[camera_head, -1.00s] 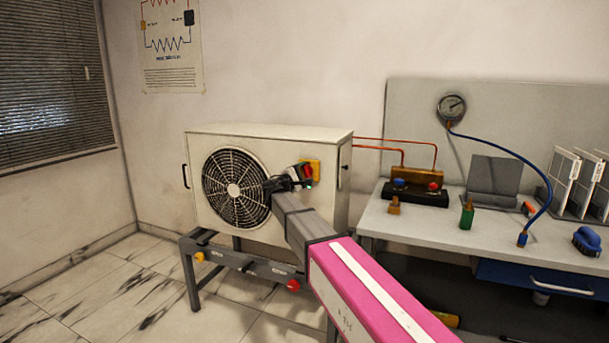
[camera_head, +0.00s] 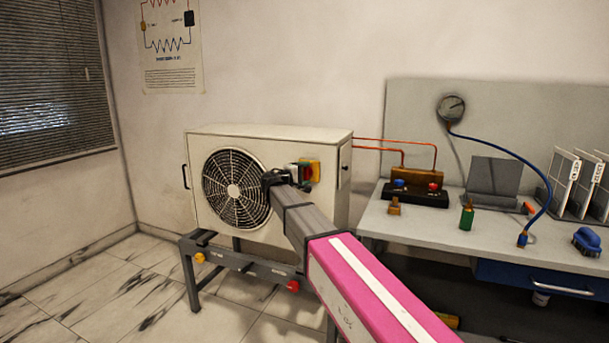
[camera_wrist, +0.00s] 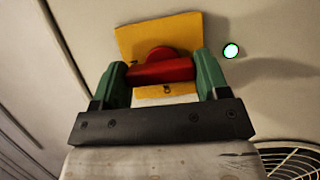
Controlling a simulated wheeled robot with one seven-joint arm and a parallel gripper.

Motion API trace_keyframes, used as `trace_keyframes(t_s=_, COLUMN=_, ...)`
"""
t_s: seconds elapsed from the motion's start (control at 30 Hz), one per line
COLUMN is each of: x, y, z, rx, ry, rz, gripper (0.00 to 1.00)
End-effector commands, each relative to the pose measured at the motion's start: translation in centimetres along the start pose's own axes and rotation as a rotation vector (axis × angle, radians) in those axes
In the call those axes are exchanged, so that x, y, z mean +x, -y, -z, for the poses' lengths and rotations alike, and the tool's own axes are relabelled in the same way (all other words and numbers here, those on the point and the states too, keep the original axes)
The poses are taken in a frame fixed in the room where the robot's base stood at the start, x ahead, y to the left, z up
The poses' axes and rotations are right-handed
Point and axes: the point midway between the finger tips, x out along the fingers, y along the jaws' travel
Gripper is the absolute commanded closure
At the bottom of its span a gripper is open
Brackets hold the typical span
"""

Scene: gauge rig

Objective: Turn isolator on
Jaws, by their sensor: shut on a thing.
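The isolator is a yellow plate (camera_head: 314,168) with a red handle (camera_wrist: 160,72) on the front of the cream fan unit (camera_head: 290,140). My gripper (camera_head: 300,174) reaches it from the front and hides much of it in the head view. In the wrist view, the green fingers of my gripper (camera_wrist: 163,78) stand on either side of the red handle and are shut on it. The yellow plate (camera_wrist: 190,35) shows behind, slightly tilted in that view. A small lamp (camera_wrist: 231,51) glows pale green beside the plate.
The round fan grille (camera_head: 235,190) is left of my gripper. The unit stands on a grey frame (camera_head: 240,262) with red and yellow knobs. A workbench (camera_head: 420,222) with a gauge (camera_head: 451,108) and blue hose is at the right. Copper pipes (camera_head: 395,140) run between them.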

Motion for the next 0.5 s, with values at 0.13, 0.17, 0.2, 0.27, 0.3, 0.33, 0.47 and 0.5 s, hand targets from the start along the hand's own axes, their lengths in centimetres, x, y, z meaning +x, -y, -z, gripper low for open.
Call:
trace_keyframes(t_s=0.13, x=-0.03, y=0.10, z=-0.10, rx=0.006, ry=0.002, rz=0.004, gripper=0.55)
trace_keyframes(t_s=0.17, x=-0.03, y=0.10, z=-0.10, rx=0.006, ry=0.002, rz=0.004, gripper=0.55)
trace_keyframes(t_s=0.2, x=-0.03, y=0.11, z=-0.10, rx=0.006, ry=0.002, rz=0.004, gripper=0.55)
trace_keyframes(t_s=0.27, x=-0.03, y=0.11, z=-0.10, rx=0.006, ry=0.002, rz=0.004, gripper=0.29)
trace_keyframes(t_s=0.3, x=-0.03, y=0.10, z=-0.10, rx=0.006, ry=0.002, rz=0.004, gripper=0.16)
trace_keyframes(t_s=0.33, x=-0.03, y=0.09, z=-0.09, rx=0.005, ry=0.002, rz=0.003, gripper=0.06)
trace_keyframes(t_s=0.47, x=-0.02, y=0.06, z=-0.06, rx=0.004, ry=0.001, rz=0.002, gripper=0.06)
trace_keyframes(t_s=0.5, x=-0.02, y=0.06, z=-0.05, rx=0.003, ry=0.001, rz=0.002, gripper=0.06)
